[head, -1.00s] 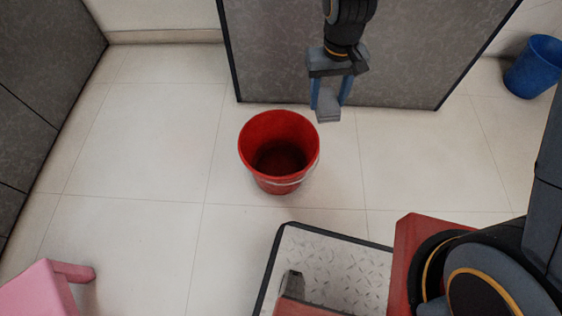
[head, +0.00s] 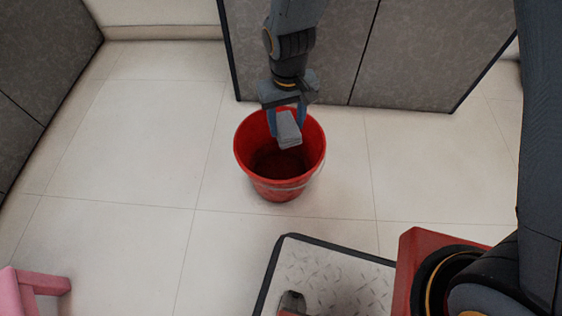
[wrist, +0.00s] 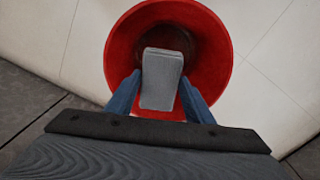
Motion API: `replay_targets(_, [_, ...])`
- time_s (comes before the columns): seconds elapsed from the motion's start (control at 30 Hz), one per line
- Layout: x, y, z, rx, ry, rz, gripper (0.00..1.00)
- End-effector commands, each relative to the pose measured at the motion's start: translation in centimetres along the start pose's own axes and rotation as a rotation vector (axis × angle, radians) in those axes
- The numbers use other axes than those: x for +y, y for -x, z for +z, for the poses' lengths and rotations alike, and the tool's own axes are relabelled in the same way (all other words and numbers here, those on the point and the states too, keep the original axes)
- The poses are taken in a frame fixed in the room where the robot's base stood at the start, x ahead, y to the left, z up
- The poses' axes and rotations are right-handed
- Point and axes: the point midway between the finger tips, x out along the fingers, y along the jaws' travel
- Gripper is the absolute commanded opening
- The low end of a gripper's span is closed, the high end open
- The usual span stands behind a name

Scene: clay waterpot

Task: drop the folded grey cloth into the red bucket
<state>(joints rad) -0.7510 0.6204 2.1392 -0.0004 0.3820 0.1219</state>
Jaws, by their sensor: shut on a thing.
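The red bucket (head: 253,175) stands upright on the tiled floor in the head view, its mouth open and its inside dark. It also shows in the wrist view (wrist: 218,48), beyond the fingers. The folded grey cloth (head: 289,132) hangs between the blue fingers of my gripper (head: 286,122), over the bucket's mouth. In the wrist view the cloth (wrist: 161,80) lies in front of the bucket's opening, held by my gripper (wrist: 160,92). My gripper is shut on the cloth. How high the cloth is above the rim I cannot tell exactly.
A grey cabinet panel (head: 400,60) stands behind the bucket. A pink stool or chair (head: 30,288) shows at the lower left corner. The floor (head: 120,150) left of the bucket is clear.

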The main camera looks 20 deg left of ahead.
Motion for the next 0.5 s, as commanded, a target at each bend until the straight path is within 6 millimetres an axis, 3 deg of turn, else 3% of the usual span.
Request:
replay_targets(0.2, [0.1,-2.5,-0.1,0.000,0.001,0.000,0.30])
replay_targets(0.5, [0.0,-3.5,0.0,0.000,0.000,0.000,0.30])
